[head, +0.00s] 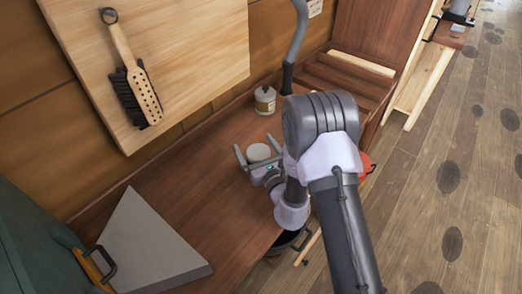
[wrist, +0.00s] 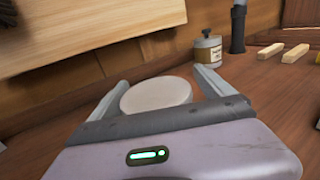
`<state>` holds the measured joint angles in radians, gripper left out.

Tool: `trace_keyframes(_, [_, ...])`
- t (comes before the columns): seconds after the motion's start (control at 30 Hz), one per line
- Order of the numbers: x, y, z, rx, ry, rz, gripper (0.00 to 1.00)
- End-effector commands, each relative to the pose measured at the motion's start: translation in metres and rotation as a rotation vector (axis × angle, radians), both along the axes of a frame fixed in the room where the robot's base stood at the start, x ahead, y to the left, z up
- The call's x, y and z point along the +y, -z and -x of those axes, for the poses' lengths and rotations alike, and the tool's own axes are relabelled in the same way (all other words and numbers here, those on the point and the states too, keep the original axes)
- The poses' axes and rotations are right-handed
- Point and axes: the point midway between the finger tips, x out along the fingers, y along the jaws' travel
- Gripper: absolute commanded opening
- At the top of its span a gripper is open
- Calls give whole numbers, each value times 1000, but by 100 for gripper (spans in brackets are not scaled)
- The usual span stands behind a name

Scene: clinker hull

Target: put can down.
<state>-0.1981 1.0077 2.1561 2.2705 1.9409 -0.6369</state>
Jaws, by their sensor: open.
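The can (head: 259,153) stands upright on the brown wooden bench, with its pale round lid showing. My gripper (head: 257,156) is around it, with one finger on each side. In the wrist view the can's pale top (wrist: 156,94) sits between the two open fingers of my gripper (wrist: 158,88), with a gap visible at least on the right side. The can's lower part is hidden behind my gripper body in the wrist view.
A small labelled pot (head: 265,100) stands behind, near a grey pipe (head: 297,40). A grey triangular slab (head: 150,245) lies at the front left. A brush (head: 137,85) hangs on a board. Wooden blocks (wrist: 296,53) lie at the right in the wrist view.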

Motion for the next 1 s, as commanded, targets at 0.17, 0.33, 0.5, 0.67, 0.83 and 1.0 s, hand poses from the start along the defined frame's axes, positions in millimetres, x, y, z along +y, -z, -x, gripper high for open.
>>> trace_keyframes(0.17, [0, 0, 0, 0, 1, 0, 92])
trace_keyframes(0.33, [0, 0, 0, 0, 0, 0, 59])
trace_keyframes(0.5, [0, 0, 0, 0, 0, 0, 25])
trace_keyframes(0.67, [0, -1, 0, -1, 0, -2, 0])
trace_keyframes(0.83, [0, -1, 0, -1, 0, -2, 0])
trace_keyframes(1.0, [0, -12, -1, -2, 1, -2, 0])
